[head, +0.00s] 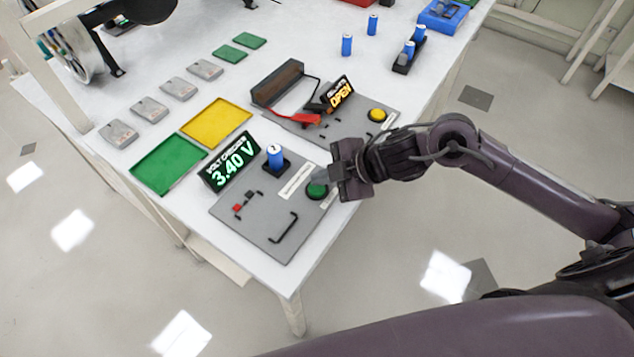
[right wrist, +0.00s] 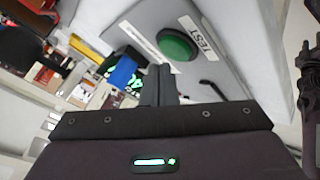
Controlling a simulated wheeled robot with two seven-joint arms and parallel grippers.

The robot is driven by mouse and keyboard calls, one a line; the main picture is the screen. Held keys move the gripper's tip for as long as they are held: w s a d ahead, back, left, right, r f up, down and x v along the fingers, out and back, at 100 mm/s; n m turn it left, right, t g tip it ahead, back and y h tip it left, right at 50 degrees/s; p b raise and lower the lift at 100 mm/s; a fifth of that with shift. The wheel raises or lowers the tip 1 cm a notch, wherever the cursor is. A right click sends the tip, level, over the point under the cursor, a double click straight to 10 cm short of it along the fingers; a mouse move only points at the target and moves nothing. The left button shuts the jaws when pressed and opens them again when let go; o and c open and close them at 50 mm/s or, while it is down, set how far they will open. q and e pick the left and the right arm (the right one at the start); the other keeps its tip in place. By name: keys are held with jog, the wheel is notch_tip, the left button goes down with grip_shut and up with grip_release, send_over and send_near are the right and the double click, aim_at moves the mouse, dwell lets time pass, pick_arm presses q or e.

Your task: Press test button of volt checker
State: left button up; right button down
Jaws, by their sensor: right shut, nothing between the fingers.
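The volt checker is a grey panel (head: 250,222) at the table's near corner. Its tilted display (head: 230,165) reads "3.40 V" in green. A blue battery (head: 275,155) stands upright in a black holder on the panel. The green test button (head: 317,190) is at the panel's right side; in the right wrist view the button (right wrist: 176,45) sits beside a "TEST" label (right wrist: 198,38). My right gripper (head: 328,182) is shut and empty, with its fingertips close to the button; the right wrist view shows the fingertips (right wrist: 160,72) just short of it. Contact is not clear. My left gripper is not seen.
A second grey panel (head: 365,125) with a yellow button and an "OPEN" display lies behind. Green (head: 168,165) and yellow (head: 215,123) trays lie to the left. More blue batteries (head: 347,45) stand at the back. A black handle (head: 285,228) rises from the checker's near side.

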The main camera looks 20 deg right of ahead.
aim_at(323, 189)
notch_tip(323, 189, up, 5)
jog(key=p, duration=0.5)
dwell(0.5)
dwell(0.4)
